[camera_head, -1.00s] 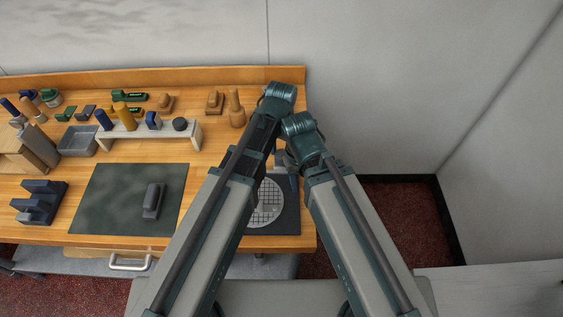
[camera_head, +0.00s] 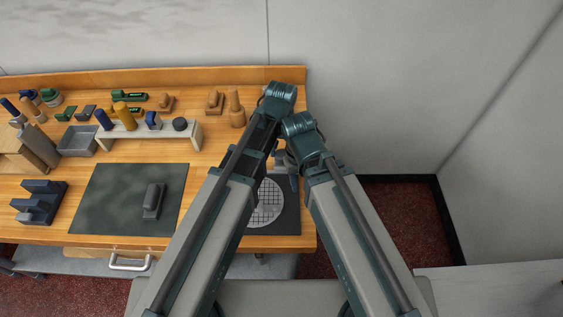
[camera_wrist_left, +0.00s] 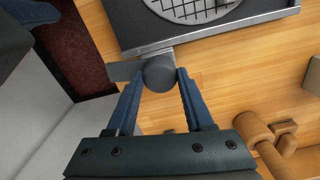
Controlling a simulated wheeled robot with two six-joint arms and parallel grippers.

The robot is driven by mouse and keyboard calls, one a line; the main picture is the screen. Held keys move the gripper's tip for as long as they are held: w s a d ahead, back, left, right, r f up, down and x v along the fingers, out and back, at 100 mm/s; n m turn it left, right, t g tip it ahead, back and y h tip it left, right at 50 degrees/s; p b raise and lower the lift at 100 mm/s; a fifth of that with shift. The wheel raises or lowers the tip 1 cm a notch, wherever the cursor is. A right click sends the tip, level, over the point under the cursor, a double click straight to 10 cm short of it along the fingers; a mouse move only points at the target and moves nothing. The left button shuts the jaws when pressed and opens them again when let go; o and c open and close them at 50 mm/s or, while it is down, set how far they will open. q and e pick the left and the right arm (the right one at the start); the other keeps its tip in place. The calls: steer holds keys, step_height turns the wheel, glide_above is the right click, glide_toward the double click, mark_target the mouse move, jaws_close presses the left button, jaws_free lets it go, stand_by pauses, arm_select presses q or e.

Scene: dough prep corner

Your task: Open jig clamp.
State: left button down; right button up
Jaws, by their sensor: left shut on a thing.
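In the left wrist view, the jig clamp is a dark grey round knob (camera_wrist_left: 160,74) on a grey bar (camera_wrist_left: 124,70), beside the metal edge of the jig board (camera_wrist_left: 210,37). My left gripper (camera_wrist_left: 160,82) has its two blue fingers shut on the knob, one on each side. In the head view, my left gripper (camera_head: 292,178) is at the far right of the dark jig board (camera_head: 285,222), and the clamp is too hidden there to make out. A round gridded plate (camera_head: 266,203) lies on the board.
A dark mat (camera_head: 125,205) with a grey block (camera_head: 153,200) lies left of my arms. A grey raised rack (camera_head: 165,133) with bottles and tools stands behind it. Wooden tools (camera_head: 237,110) stand near the back. The table's right edge is close to the clamp.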

arm_select(q)
steer(key=shift+n, duration=0.8)
steer(key=n, duration=0.2)
steer(key=shift+d+n, duration=0.15)
steer(key=shift+n, duration=0.15)
steer(key=shift+c, duration=1.4)
jaws_free()
arm_select(e)
steer(key=shift+a, duration=0.25)
arm_select(q)
steer(key=shift+d, duration=0.1)
steer(key=shift+w, duration=0.1)
